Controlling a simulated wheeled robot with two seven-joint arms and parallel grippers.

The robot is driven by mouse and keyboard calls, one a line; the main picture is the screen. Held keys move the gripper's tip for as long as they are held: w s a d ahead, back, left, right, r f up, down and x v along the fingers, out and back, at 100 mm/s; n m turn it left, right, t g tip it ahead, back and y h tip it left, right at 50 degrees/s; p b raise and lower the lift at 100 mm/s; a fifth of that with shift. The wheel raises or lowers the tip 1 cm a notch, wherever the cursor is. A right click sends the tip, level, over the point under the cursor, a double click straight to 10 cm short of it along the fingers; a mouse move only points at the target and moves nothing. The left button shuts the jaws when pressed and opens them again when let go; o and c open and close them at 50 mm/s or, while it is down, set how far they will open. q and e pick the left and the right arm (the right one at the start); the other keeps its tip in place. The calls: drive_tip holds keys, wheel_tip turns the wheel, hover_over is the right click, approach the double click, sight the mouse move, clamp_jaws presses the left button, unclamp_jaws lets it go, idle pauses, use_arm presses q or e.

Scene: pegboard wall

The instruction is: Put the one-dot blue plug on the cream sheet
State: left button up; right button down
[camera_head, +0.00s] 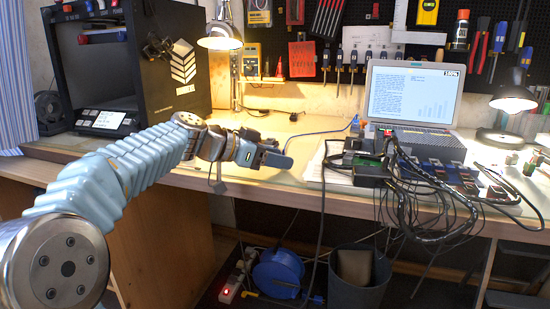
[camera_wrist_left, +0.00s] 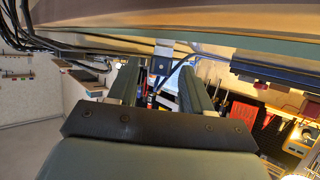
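My left gripper (camera_head: 272,158) reaches in from the left and hangs over the front part of the wooden table (camera_head: 245,178). In the left wrist view its two dark fingers (camera_wrist_left: 160,80) stand apart. In the head view a small blue piece (camera_head: 356,121) stands left of the laptop, at the end of a blue cable. No dots can be read. A pale sheet (camera_head: 314,172) lies right of the gripper, partly under electronics. My right gripper is not in view.
Circuit boards and a heap of black cables (camera_head: 405,180) crowd the table's right half, before a laptop (camera_head: 412,95). Small red-topped parts (camera_head: 511,158) stand far right. A black 3D printer (camera_head: 120,65) and a lamp (camera_head: 220,38) are at the left. The table behind the gripper is mostly clear.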

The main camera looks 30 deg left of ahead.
use_arm(q)
drive_tip(key=shift+r+p, duration=0.3)
drive_tip(key=shift+p, duration=0.1)
drive_tip(key=v, duration=1.2)
drive_tip(key=shift+f+b, duration=0.2)
drive_tip(key=shift+b, duration=0.1)
drive_tip(key=shift+s, duration=0.1)
